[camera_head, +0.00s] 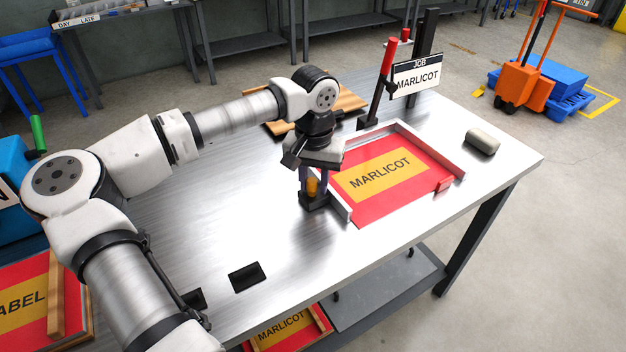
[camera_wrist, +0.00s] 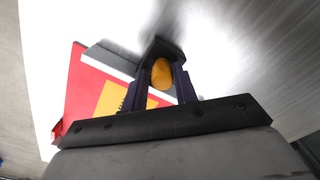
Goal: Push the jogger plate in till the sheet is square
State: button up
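The red sheet (camera_head: 392,192) with a yellow MARLICOT panel lies on the metal table between low pale rails (camera_head: 435,150) at its back and right. The jogger plate (camera_head: 339,204) is a pale upright strip along the sheet's left edge. It joins a black block (camera_head: 313,202) with a yellow knob (camera_head: 312,187). My gripper (camera_wrist: 161,80) reaches down over the knob, one dark finger on each side, and looks shut on it. In the wrist view the sheet (camera_wrist: 88,75) lies left of the block. I cannot tell whether the plate touches the sheet all along.
A red-handled lever (camera_head: 385,70) and a MARLICOT job sign (camera_head: 417,77) stand behind the rails. A grey cylinder (camera_head: 482,141) lies to the right. A wooden board (camera_head: 340,102) lies behind my wrist. A black pad (camera_head: 246,277) sits at the front left; table between is bare.

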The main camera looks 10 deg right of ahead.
aim_at(314, 180)
notch_tip(314, 180, up, 14)
jog(key=b, duration=0.1)
dwell(0.4)
jog(key=shift+f, duration=0.1)
